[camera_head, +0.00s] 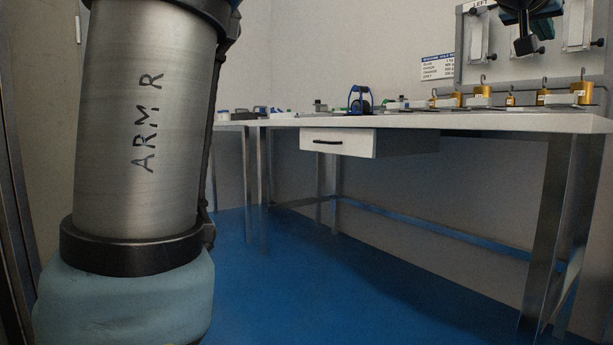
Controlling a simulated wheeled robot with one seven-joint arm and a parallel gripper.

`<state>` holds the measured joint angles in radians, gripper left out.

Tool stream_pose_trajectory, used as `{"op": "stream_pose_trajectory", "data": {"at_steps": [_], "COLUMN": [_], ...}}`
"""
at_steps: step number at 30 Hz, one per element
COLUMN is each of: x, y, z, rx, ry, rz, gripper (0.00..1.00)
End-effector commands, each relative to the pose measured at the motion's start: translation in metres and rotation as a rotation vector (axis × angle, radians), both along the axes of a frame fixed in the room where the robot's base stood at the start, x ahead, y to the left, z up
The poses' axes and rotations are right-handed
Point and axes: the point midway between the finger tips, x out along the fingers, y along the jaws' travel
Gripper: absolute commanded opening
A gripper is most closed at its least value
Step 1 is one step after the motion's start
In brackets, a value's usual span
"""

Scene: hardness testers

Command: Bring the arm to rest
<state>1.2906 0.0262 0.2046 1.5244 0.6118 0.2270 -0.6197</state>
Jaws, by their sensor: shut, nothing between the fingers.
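A large metal link of my arm marked "ARM R" (148,120) fills the left of the view, with a teal joint below it. My gripper (525,45) shows at the top right edge, dark and partly cut off by the frame. Its fingers are together and point down, with nothing seen between them. It appears in front of the wall panel and above the right part of the bench (470,121). The middle of my arm is out of view.
Brass weights with hooks (581,92) stand at the bench's right end. A white drawer (338,142) hangs under the top. A wall panel (590,62) rises behind. The blue floor (290,290) is clear.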

Motion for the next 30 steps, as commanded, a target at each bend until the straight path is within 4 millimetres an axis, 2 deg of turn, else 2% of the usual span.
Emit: {"op": "stream_pose_trajectory", "data": {"at_steps": [8, 14, 17, 22, 26, 30], "x": [0.042, 0.084, 0.109, 0.139, 0.139, 0.116], "y": [0.030, 0.074, 0.113, 0.207, 0.285, 0.367], "z": [-0.040, -0.089, -0.124, -0.199, -0.253, -0.304], "rx": [0.088, 0.189, 0.259, 0.397, 0.492, 0.570], "ry": [0.055, 0.131, 0.194, 0.352, 0.497, 0.671], "rz": [0.082, 0.176, 0.245, 0.384, 0.483, 0.578], "gripper": [0.00, 0.00, 0.00, 0.00, 0.00, 0.00]}}
